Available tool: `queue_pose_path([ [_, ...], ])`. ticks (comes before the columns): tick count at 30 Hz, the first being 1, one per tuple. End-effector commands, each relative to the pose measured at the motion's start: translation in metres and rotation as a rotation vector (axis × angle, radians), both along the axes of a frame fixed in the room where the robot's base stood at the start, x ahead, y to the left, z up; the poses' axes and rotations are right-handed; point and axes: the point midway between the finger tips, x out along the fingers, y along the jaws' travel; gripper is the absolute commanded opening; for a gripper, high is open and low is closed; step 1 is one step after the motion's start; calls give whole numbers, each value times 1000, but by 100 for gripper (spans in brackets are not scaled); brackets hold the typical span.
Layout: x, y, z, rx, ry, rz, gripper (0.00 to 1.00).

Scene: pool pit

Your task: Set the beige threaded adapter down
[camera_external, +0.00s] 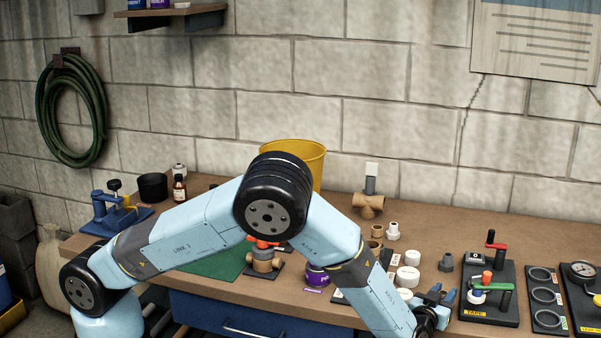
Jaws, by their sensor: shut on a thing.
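My gripper (445,295) is at the lower right, over the front part of the workbench (215,285). Its small blue fingers point away from the camera, to the right of the white caps. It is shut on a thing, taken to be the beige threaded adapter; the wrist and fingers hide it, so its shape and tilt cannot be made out. I cannot tell whether it touches the bench top.
White caps (407,277) lie left of my gripper. A black valve stand (490,305) with red and green handles is close on its right, then a ring tray (546,300) and a gauge (582,271). Small tan fittings (376,231) and a yellow bucket (305,155) stand behind.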

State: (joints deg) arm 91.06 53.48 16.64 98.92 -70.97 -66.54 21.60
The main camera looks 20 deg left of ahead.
Motion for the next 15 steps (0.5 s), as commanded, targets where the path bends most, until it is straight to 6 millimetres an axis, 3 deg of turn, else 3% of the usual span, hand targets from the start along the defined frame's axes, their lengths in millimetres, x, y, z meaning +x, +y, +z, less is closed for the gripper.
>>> queue_pose_path([
  [10, 0, 0, -4, 0, 0, 0, 2],
  [11, 0, 0, -4, 0, 0, 0, 34],
  [15, 0, 0, -3, 0, 0, 0, 47],
])
